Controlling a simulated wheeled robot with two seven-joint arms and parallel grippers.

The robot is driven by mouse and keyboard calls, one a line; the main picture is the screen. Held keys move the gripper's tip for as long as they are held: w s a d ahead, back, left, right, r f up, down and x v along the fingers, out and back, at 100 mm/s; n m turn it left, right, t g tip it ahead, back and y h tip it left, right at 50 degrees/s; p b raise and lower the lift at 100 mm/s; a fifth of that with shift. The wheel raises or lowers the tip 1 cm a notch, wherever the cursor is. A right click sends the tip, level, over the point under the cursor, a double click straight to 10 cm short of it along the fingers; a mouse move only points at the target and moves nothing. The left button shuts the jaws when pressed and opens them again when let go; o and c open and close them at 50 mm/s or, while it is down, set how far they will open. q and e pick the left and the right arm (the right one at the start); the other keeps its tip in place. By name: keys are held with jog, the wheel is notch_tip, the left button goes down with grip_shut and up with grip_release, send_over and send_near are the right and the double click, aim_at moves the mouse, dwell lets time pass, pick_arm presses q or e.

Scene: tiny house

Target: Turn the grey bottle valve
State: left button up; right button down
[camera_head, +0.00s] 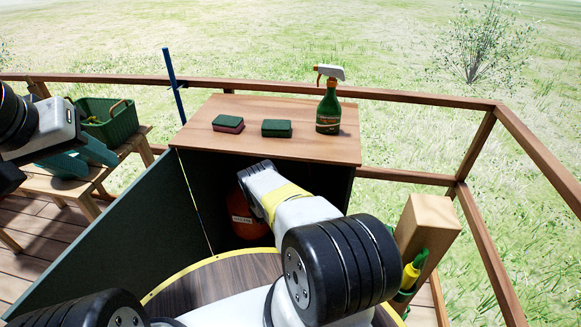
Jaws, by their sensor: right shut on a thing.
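An orange-red gas bottle (243,220) with a pale label stands inside the dark open cabinet (120,225), partly hidden by my right arm. My right gripper (255,180) reaches into the cabinet at the top of the bottle and is shut on the grey bottle valve. The valve and the fingertips are hidden behind the gripper body.
On the wooden cabinet top (220,112) are two sponges (228,124) (276,128) and a green spray bottle (328,105). A green basket (108,120) sits on a bench at the left. A wooden post (425,220) with a green-yellow tool stands at the right. Railings surround the deck.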

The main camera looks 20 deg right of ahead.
jog(key=shift+w+m+g+h, duration=0.15)
jog(key=shift+m+g+h, duration=0.25)
jog(key=shift+m+g, duration=0.95)
jog(key=shift+n+g, duration=0.25)
jog(key=c, duration=0.9)
grip_release()
jog(key=shift+c, duration=0.2)
jog(key=shift+s+a, duration=0.2)
jog(key=shift+a, duration=1.1)
jog(key=shift+s+a, duration=0.2)
jog(key=shift+a, duration=1.05)
jog(key=shift+s+a, duration=0.2)
jog(key=shift+a, duration=1.1)
